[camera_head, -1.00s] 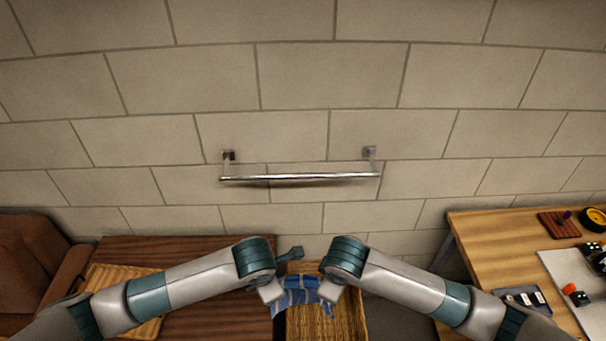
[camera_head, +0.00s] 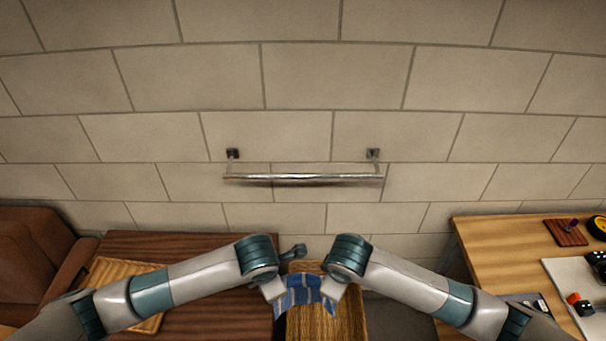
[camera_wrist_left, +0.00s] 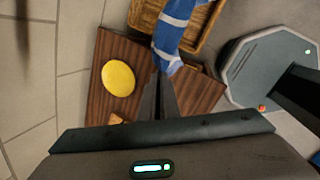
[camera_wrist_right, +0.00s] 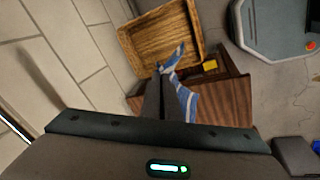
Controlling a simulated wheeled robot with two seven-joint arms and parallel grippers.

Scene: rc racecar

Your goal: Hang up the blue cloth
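The blue cloth (camera_head: 303,287), with paler stripes, is stretched between my two grippers at the bottom middle of the head view. My left gripper (camera_head: 276,291) is shut on its left end. My right gripper (camera_head: 331,291) is shut on its right end. The cloth hangs from the left fingertips in the left wrist view (camera_wrist_left: 172,35) and from the right fingertips in the right wrist view (camera_wrist_right: 188,95). A metal towel bar (camera_head: 305,177) is fixed to the wall by two brackets, above and beyond the grippers. The cloth is apart from the bar.
A wooden crate (camera_wrist_right: 128,48) is below the cloth. A lighter workbench (camera_head: 500,235) with small parts is at right. The wall around the bar is clear.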

